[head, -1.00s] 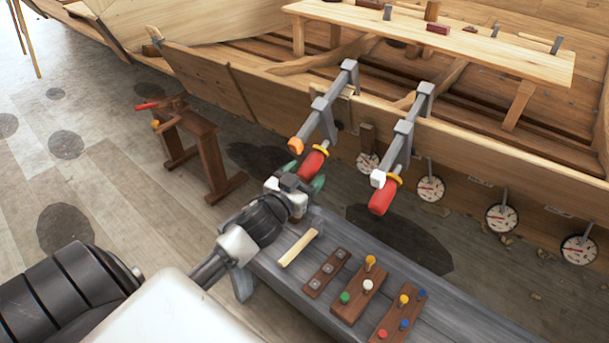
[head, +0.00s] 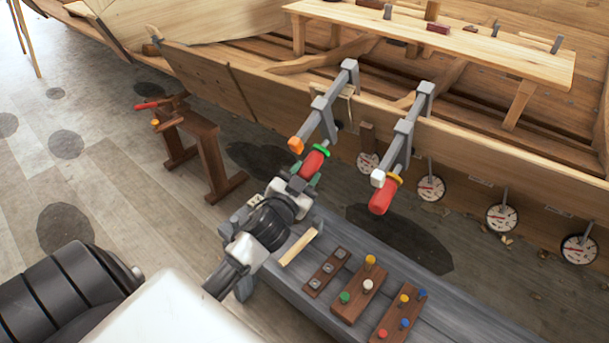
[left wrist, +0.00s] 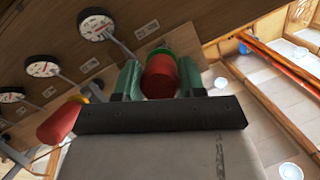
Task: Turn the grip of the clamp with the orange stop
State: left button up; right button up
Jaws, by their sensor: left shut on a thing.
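The clamp with the orange stop (head: 296,145) sits over the plank edge of the hull, left of a second clamp. Its red grip (head: 314,161) hangs at the lower end, with a green ring (head: 321,150) above it. My left gripper (head: 307,175) is shut on that red grip. In the left wrist view the red grip (left wrist: 160,77) sits between the two green fingers of my left gripper (left wrist: 160,85), with the green ring beyond. The second clamp has a white stop (head: 378,178), a yellow ring and a red grip (head: 382,197). My right gripper is not in view.
A grey bench (head: 345,225) below holds a pale wood strip (head: 298,247) and peg boards (head: 360,287). Round dials (head: 431,188) line the hull. A brown trestle (head: 197,145) stands left. Floor is open at far left.

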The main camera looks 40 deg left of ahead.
pick_arm(q)
jog(key=shift+f+m+y+b, duration=0.1)
jog(key=shift+m+y+b, duration=0.8)
jog(key=shift+m+y, duration=0.2)
jog(key=shift+m+t+y+b, duration=0.3)
jog(key=shift+m+b, duration=0.1)
jog(key=o, duration=0.9)
